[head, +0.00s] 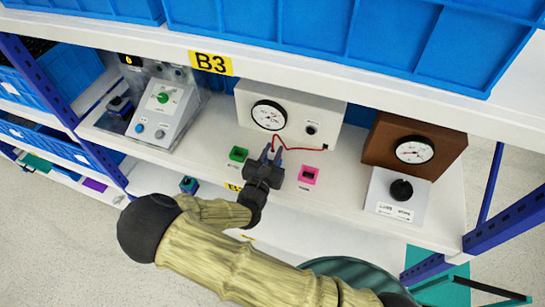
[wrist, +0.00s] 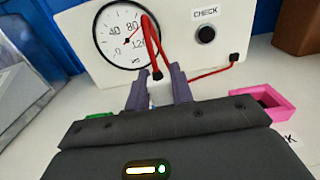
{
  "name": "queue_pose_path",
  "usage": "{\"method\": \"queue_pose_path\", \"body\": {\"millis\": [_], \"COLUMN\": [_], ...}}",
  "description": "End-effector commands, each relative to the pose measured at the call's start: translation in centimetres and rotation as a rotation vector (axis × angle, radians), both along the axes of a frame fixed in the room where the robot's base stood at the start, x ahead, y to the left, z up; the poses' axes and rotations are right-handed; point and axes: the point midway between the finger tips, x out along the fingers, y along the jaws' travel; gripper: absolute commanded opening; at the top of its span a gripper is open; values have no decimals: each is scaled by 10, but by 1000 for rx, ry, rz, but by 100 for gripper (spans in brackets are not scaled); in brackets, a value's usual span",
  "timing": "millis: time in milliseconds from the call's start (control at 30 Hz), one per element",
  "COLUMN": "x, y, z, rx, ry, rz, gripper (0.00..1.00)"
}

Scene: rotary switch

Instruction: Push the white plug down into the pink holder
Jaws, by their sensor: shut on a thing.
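My gripper (head: 271,156) is above the shelf, between the green holder (head: 238,154) and the pink holder (head: 309,174). In the wrist view its two fingers (wrist: 159,92) are shut on the white plug (wrist: 160,95), of which only a pale sliver shows between them. A black cable end and red cable rise from the plug. The pink holder is a small square block with a dark opening, and it also shows to the right of the fingers in the wrist view (wrist: 266,103). The plug is apart from the pink holder.
A white box with a round gauge (head: 269,115) stands behind my gripper; the red cable (head: 300,149) runs along its front. A brown gauge box (head: 412,148) and a black rotary knob (head: 401,190) are to the right. A grey switch panel (head: 163,113) is left. An upper shelf overhangs.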

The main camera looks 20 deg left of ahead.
Motion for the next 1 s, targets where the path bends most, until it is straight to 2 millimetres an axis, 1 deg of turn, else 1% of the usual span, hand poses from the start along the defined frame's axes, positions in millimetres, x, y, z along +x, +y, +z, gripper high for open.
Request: {"method": "queue_pose_path", "body": {"millis": [300, 400, 500, 700, 1000], "x": [0, 0, 0, 0, 0], "y": [0, 1, 0, 0, 0], "z": [49, 62, 71, 77, 77], "rx": [4, 4, 2, -1, -1], "ry": [1, 0, 1, 1, 1], "rz": [-1, 1, 0, 0, 0], "gripper": [0, 0, 0, 0, 0]}}
